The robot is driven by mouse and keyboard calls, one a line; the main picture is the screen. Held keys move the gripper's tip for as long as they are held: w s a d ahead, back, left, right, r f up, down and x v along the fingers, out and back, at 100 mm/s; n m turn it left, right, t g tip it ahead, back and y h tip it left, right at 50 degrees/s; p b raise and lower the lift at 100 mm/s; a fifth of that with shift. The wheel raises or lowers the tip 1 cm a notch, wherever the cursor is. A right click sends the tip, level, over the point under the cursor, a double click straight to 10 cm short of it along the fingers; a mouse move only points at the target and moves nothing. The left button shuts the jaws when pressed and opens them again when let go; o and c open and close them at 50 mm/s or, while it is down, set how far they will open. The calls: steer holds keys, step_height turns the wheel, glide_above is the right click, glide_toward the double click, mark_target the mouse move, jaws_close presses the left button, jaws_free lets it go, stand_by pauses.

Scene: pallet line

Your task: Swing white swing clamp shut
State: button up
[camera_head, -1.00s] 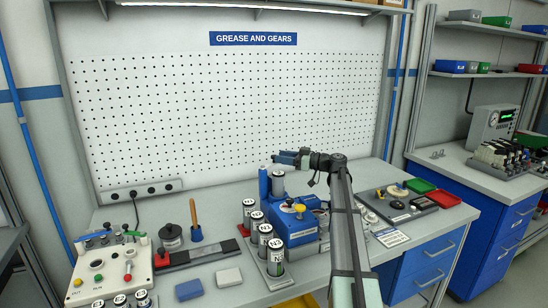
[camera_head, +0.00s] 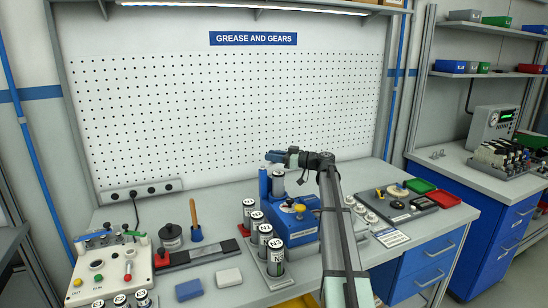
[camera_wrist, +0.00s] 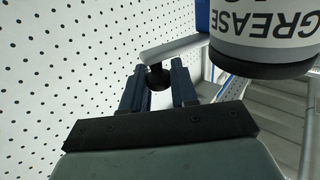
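The white swing clamp shows in the wrist view as a white bar (camera_wrist: 175,47) with a dark knob (camera_wrist: 155,77) below its left end. My gripper (camera_wrist: 160,80) has its two blue fingers close together, one on each side of the knob. The knob fills the narrow gap, so the fingers look shut on it. The label of a grease can (camera_wrist: 265,22) is at the upper right, beside the bar. In the head view my gripper (camera_head: 273,157) is just above the can (camera_head: 278,183) on the blue fixture (camera_head: 298,229); the clamp is too small there to judge.
A blue post (camera_head: 264,186) stands left of the can. Several labelled cans (camera_head: 265,236) stand in front of the fixture. The pegboard (camera_head: 220,110) is behind; the air above the left bench is free.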

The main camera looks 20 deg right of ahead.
steer(key=shift+r, duration=0.1)
jaws_close()
steer(key=shift+s+d+m+t+h, duration=0.1)
steer(key=shift+s+m+t+h, duration=0.45)
steer(key=shift+m+t+h, duration=0.6)
steer(key=shift+s+d+m+t+h, duration=0.1)
steer(key=shift+s+m+t+h, duration=0.6)
steer(key=shift+h, duration=0.9)
steer(key=shift+s+d+m+t+h, duration=0.1)
steer(key=shift+s+m+t+h, duration=0.25)
steer(key=shift+m+t+h, duration=0.65)
steer(key=shift+m+h, duration=0.25)
steer(key=shift+h, duration=0.2)
steer(key=shift+o, duration=2.4)
jaws_free()
steer(key=shift+s, duration=0.1)
